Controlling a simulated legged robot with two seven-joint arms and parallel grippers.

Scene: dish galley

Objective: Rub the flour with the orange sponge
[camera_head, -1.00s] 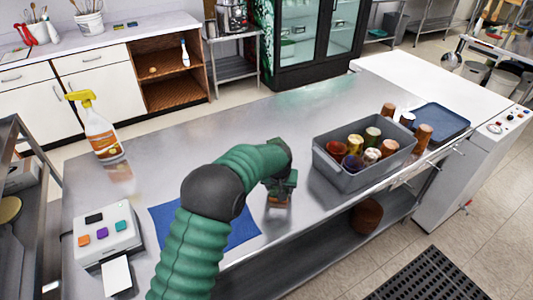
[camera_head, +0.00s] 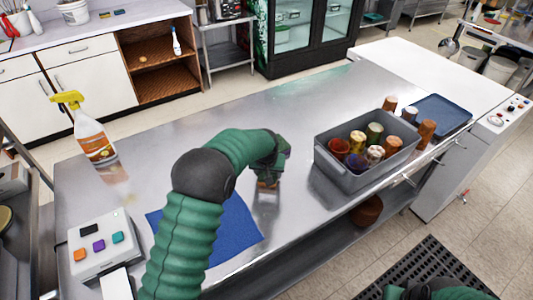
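My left arm reaches over the steel table (camera_head: 310,110) from the bottom of the picture. My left gripper (camera_head: 269,179) points down at the tabletop, right of the blue cloth. I cannot make out flour clearly; only faint pale streaks show on the steel near the sponge. Part of my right arm shows at the bottom right edge, its fingertips out of sight.
A grey bin (camera_head: 350,180) with several cups stands right of the gripper. Beyond it are brown cups and a blue tray (camera_head: 443,112). A blue cloth (camera_head: 235,235), a button box (camera_head: 98,245) and a spray bottle (camera_head: 93,135) are on the left. The table's far middle is clear.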

